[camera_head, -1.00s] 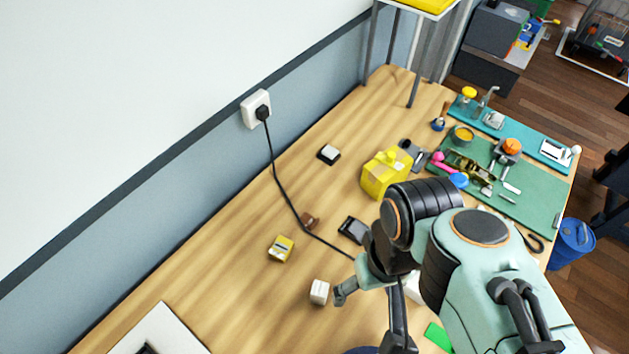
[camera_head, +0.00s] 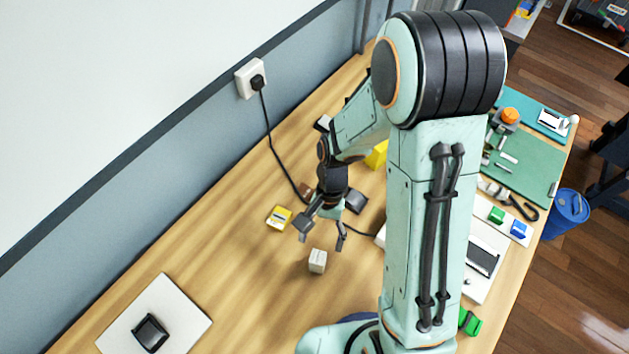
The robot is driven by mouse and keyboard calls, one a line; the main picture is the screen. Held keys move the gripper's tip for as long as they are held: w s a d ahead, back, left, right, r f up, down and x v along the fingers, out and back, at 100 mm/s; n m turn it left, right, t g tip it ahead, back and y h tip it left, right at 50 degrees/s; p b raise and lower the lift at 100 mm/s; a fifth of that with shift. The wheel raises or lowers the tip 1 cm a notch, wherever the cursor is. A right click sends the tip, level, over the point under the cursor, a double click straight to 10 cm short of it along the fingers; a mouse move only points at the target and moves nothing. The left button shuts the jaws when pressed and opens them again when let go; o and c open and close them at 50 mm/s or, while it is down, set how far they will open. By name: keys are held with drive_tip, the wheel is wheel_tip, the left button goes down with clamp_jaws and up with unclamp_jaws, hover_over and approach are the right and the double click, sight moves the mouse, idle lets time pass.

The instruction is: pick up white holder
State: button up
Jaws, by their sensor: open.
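A small white block-like piece (camera_head: 317,261), which I take to be the white holder, stands on the wooden table (camera_head: 250,300) near the middle. Faint lines mark its side. My gripper (camera_head: 322,237) points down, just above and behind it in the picture. Its two fingers are spread apart with nothing between them. The piece does not appear to be touched, though the exact height gap cannot be told.
A black cable (camera_head: 271,140) runs from the wall socket (camera_head: 250,78). A white plate (camera_head: 170,310) with a black piece lies front left. My arm covers the table's right part.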

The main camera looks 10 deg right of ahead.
sight(316, 272)
drive_tip(key=x, duration=0.6)
drive_tip(key=shift+s+f, duration=0.25)
drive_tip(key=shift+f, duration=0.05)
clamp_jaws()
